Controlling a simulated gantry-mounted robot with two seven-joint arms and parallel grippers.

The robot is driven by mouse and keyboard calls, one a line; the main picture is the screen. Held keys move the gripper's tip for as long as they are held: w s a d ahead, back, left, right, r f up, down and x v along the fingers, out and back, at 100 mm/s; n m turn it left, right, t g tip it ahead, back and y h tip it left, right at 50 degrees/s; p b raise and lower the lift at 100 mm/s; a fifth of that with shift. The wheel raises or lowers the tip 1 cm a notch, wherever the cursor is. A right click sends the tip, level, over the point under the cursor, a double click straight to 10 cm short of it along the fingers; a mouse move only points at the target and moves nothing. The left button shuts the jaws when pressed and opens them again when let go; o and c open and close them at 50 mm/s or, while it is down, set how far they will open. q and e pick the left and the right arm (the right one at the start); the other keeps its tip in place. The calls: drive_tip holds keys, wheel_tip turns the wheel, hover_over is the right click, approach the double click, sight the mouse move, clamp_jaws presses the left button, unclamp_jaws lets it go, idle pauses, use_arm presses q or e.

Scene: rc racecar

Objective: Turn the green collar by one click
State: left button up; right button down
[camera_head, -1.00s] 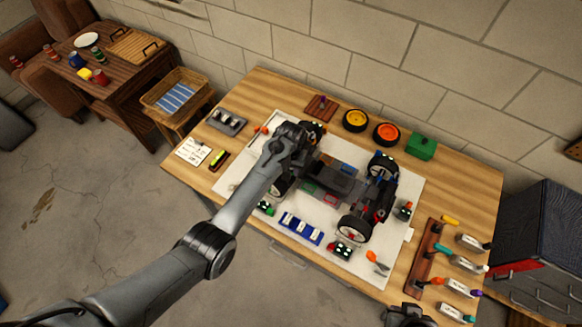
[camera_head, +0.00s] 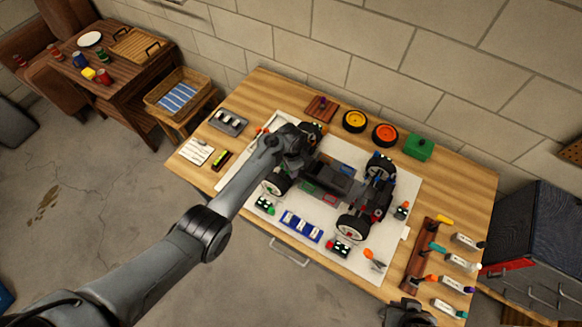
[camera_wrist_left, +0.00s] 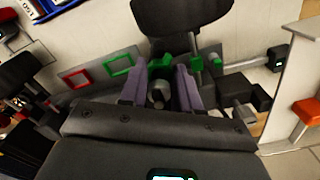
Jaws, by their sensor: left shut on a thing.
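The RC car chassis (camera_head: 330,180) sits on the white mat on the bench. My left gripper (camera_head: 297,142) is over its left end and hides that corner. In the left wrist view, the purple-grey fingers of my left gripper (camera_wrist_left: 161,84) stand either side of a grey round-ended part. The green collar (camera_wrist_left: 160,64) shows just beyond it, between the fingers; the exact contact is hidden. More green parts (camera_wrist_left: 196,60) lie right of the fingers by a dark wheel. My right gripper (camera_head: 406,312) is partly in view at the bottom edge, its jaws unclear.
The white mat (camera_head: 240,187) carries a blue tray (camera_head: 301,226) and small parts in front of the car. A tool rack (camera_head: 420,255) stands at right.

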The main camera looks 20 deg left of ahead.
use_arm(q)
drive_tip(key=shift+m, duration=0.3)
idle(0.4)
drive_tip(key=o, duration=1.1)
drive_tip(key=shift+c, duration=0.2)
drive_tip(key=shift+r, duration=0.1)
wheel_tip(320, 180, up, 11)
drive_tip(key=shift+f, duration=0.2)
